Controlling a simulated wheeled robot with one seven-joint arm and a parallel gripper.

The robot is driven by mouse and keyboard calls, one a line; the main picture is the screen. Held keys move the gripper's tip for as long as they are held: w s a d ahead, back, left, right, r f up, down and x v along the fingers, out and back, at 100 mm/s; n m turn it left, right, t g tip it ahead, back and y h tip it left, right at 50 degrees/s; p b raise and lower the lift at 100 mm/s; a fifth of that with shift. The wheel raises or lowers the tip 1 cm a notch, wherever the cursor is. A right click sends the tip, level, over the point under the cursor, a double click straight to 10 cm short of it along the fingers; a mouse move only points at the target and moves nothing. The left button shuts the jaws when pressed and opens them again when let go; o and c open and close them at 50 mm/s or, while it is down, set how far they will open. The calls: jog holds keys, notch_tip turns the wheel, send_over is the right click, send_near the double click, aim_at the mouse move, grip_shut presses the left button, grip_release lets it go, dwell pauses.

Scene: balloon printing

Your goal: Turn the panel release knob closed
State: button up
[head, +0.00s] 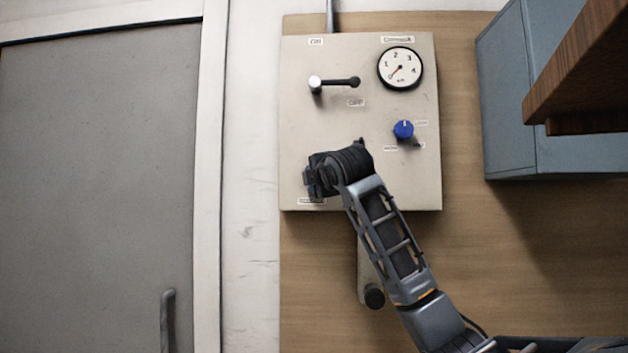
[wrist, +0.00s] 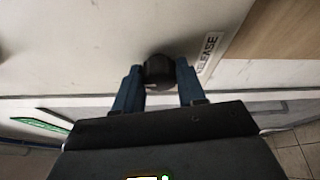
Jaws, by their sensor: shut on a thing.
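The panel release knob (wrist: 160,70) is a dark round knob on the pale panel, next to a label ending in "LEASE". My gripper (wrist: 158,78) has its two blue fingers on either side of the knob, shut on it. In the head view my gripper (head: 318,176) is at the lower left of the cream panel (head: 300,130), just above a small label. The knob itself is hidden there behind my gripper and wrist. I cannot tell from these views how far the knob is turned.
The panel also carries a black lever (head: 340,82), a dial gauge (head: 400,68) and a blue knob (head: 403,130). A dark-ended handle (head: 374,297) hangs below the panel. A blue-grey cabinet (head: 510,110) is at right, with a brown wooden piece (head: 580,70) before it. A grey door (head: 100,180) is at left.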

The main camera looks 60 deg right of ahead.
dwell(0.3)
jog(key=o, duration=1.1)
jog(key=shift+c, duration=0.2)
jog(key=b+v, duration=0.2)
jog(key=v, duration=0.5)
jog(key=shift+s+a, duration=0.25)
jog(key=shift+a, duration=0.1)
